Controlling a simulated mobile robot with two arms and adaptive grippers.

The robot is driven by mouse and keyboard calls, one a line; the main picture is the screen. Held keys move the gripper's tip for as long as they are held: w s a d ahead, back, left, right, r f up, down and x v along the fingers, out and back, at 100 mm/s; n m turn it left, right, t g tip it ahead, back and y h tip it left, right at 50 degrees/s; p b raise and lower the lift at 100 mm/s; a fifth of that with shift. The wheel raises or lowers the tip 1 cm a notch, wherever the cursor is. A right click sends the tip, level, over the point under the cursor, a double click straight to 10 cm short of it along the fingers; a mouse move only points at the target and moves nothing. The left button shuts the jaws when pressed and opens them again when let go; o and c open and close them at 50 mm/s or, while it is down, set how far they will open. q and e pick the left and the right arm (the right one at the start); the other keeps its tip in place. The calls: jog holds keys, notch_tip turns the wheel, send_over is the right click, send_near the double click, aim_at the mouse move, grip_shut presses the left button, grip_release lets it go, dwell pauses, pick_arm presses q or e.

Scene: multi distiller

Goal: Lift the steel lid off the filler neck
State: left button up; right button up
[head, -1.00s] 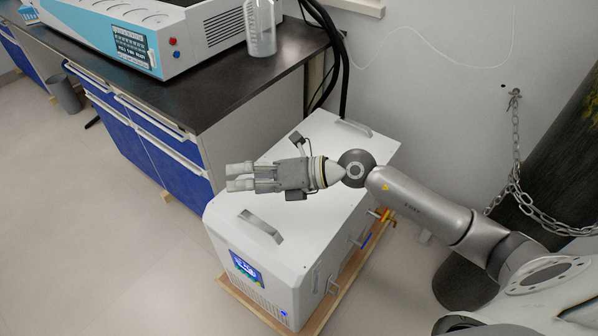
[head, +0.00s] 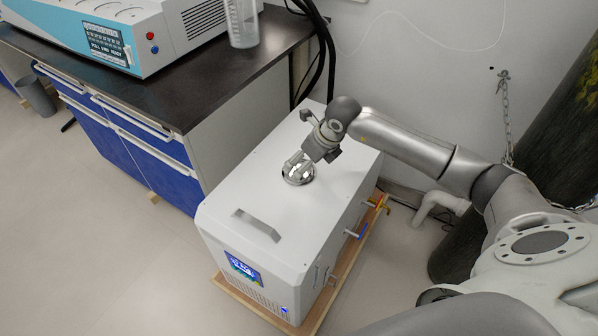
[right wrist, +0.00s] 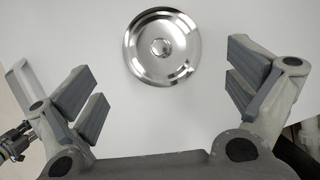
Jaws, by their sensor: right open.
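The steel lid (head: 298,174) is a round, shiny disc on top of the white chiller box (head: 245,190). In the right wrist view the lid (right wrist: 162,46) shows a small round knob at its centre and lies near the top middle. My right gripper (head: 296,162) is over the lid in the head view, pointing down at it. In the right wrist view my right gripper (right wrist: 162,85) is open, with one finger to each side of the lid and nothing between the pads. The filler neck is hidden under the lid. My left gripper is not in view.
A grey handle (head: 257,225) stands up from the box top near its front. A dark bench (head: 165,98) with a distiller (head: 140,30) and a clear bottle (head: 242,22) is at the left. Black hoses (head: 322,50) run behind the box. A chained dark cylinder (head: 490,220) is at right.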

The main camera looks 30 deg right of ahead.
aim_at(310, 176)
jog(key=x, duration=0.4)
jog(key=shift+f, duration=0.2)
jog(key=shift+w+f, duration=0.25)
jog(key=shift+f, duration=0.15)
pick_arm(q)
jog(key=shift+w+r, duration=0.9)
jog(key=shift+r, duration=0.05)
